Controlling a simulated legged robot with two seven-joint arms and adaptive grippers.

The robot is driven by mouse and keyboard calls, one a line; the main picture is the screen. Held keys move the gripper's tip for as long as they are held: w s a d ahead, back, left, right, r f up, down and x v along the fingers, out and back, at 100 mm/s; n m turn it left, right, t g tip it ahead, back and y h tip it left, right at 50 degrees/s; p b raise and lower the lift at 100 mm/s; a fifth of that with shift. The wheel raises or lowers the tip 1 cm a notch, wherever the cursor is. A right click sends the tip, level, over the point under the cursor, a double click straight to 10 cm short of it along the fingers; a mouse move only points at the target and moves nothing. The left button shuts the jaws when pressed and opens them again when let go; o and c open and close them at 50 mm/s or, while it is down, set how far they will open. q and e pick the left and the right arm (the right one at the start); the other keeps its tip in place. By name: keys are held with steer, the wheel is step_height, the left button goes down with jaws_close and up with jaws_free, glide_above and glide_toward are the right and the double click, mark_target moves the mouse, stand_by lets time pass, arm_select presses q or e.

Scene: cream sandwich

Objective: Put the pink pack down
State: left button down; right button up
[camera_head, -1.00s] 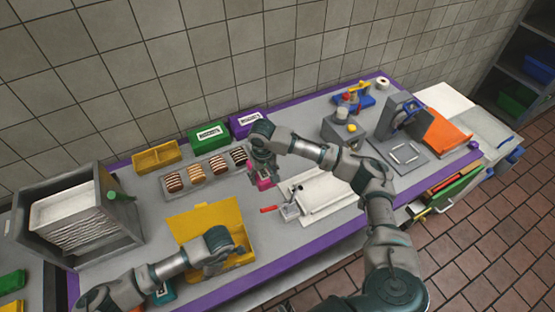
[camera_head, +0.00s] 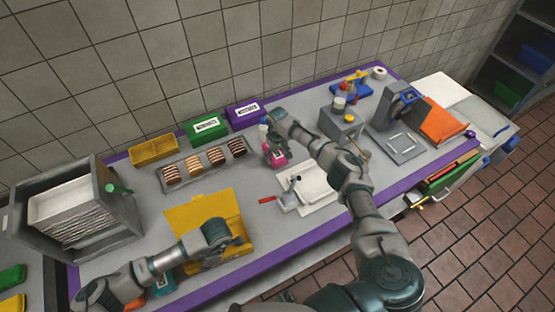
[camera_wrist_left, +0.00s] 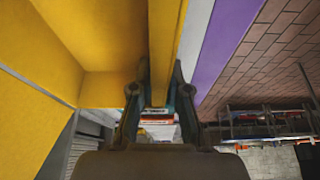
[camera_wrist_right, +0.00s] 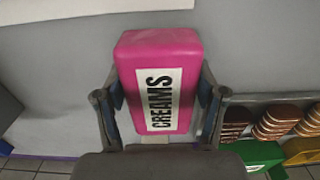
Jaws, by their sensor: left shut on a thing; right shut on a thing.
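The pink pack (camera_wrist_right: 160,52), with a white label reading CREAMS, fills the middle of the right wrist view. My right gripper (camera_wrist_right: 158,105) is shut on it, one finger on each side. In the head view the pink pack (camera_head: 277,158) shows below the right gripper (camera_head: 272,145), over the grey table between the tray of sandwiches and the white board. I cannot tell whether it touches the table. My left gripper (camera_wrist_left: 160,100) is shut on the wall of the yellow box (camera_wrist_left: 165,40). The open yellow box (camera_head: 200,212) lies at the table's front left.
A tray of striped sandwiches (camera_head: 203,161) lies left of the pink pack. Yellow (camera_head: 154,150), green (camera_head: 207,128) and purple (camera_head: 243,113) boxes stand along the back. The white board (camera_head: 310,187) with a red-handled tool lies to the right. A grey rack (camera_head: 110,215) stands at the left.

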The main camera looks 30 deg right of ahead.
steer(key=shift+a+f, duration=0.25)
steer(key=shift+f, duration=0.4)
steer(key=shift+a+f, duration=0.2)
steer(key=shift+f, duration=0.4)
steer(key=shift+f, duration=0.1)
steer(key=o, duration=0.9)
steer(key=shift+d, duration=0.15)
steer(key=shift+o, duration=1.3)
steer(key=shift+d+f, duration=0.1)
steer(key=shift+d, duration=0.15)
